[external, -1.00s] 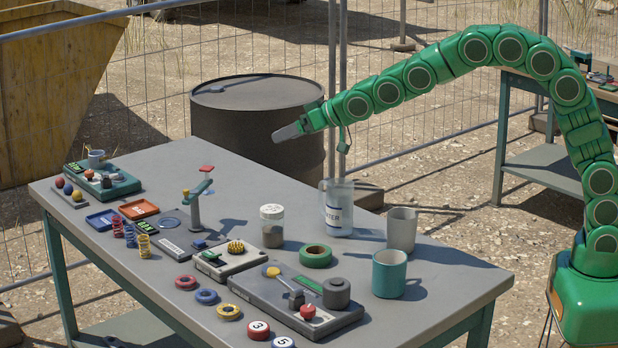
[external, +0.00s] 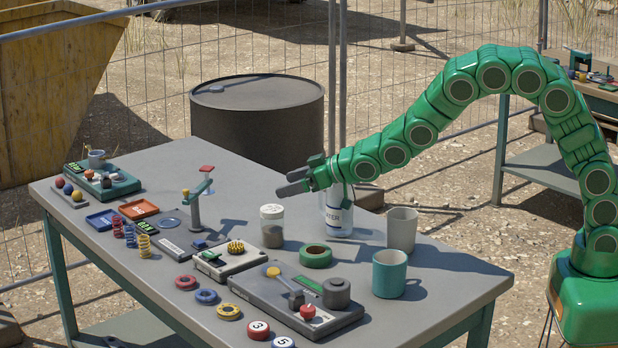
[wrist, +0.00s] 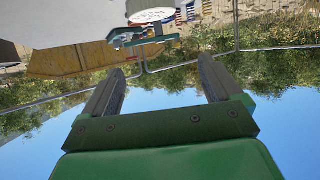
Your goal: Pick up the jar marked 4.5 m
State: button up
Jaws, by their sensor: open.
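A clear jar (external: 272,236) with a white lid and dark contents in its lower part stands upright on the grey table. Its marking is too small to read. My gripper (external: 288,183) is open and empty, above and slightly right of the jar, apart from it and pointing left. In the wrist view my gripper (wrist: 161,66) shows its two fingers spread with nothing between them.
A clear bottle with a water label (external: 338,218) stands behind the jar, partly hidden by my arm. A green tape roll (external: 316,256), a grey cup (external: 402,230) and a teal mug (external: 389,274) are to the right. A lever board (external: 255,292) lies in front.

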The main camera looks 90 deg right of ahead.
aim_at(282, 209)
notch_tip(282, 209, down, 6)
jog(key=shift+w+f, duration=0.1)
jog(key=shift+f, duration=0.1)
jog(key=shift+x, duration=3.85)
jog(key=c, duration=1.5)
jog(key=shift+o, duration=0.2)
